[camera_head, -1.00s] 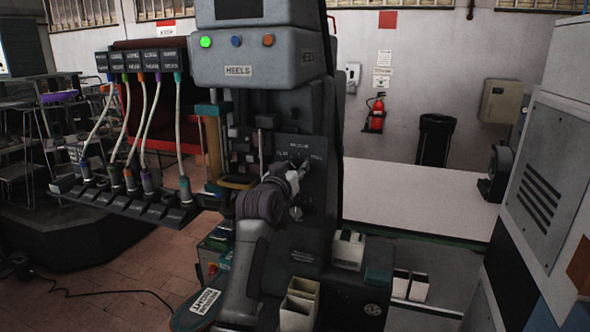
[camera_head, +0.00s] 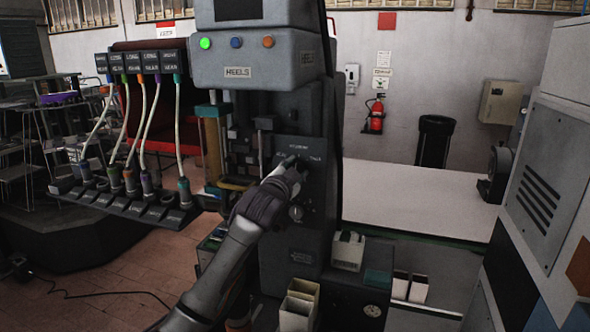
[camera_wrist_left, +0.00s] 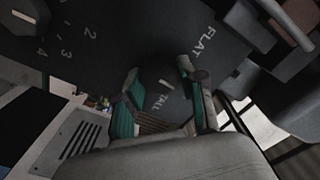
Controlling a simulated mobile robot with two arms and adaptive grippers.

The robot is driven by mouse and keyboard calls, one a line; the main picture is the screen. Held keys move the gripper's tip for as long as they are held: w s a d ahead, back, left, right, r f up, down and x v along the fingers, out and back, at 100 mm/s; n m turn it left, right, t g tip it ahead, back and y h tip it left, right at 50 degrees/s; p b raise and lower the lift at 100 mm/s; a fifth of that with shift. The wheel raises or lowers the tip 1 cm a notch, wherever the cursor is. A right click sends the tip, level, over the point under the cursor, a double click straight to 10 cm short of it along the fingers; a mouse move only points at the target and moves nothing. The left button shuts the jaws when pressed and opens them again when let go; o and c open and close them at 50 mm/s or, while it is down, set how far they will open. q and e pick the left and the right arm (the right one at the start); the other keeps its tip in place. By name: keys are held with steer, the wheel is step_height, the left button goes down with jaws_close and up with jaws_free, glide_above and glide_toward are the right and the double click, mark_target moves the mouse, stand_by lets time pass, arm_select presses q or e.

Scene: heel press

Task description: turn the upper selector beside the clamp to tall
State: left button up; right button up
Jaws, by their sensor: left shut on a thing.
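The upper selector (camera_wrist_left: 165,66) is a dark round knob on the grey panel beside the clamp (camera_head: 240,150). In the left wrist view a light mark on it lies close to the word TALL, and FLAT is farther off at the upper right. I cannot tell exactly where the mark points. My left gripper (camera_head: 291,166) reaches the knob from the lower left in the head view and hides most of it. In the wrist view its two teal-padded fingers (camera_wrist_left: 160,100) stand on either side of the knob, shut on it. My right gripper is out of view.
A lower selector (camera_head: 296,212) with numbers sits just below my left gripper. Cables hang to a rack (camera_head: 130,205) at the left. A pale table (camera_head: 420,200) at the right has a wide clear top.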

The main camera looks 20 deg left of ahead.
arm_select(q)
steer(key=shift+f+m, duration=0.15)
steer(key=shift+m, duration=4.15)
steer(key=o, duration=1.1)
steer(key=shift+o, duration=0.2)
steer(key=s, duration=1.2)
steer(key=shift+a, duration=0.15)
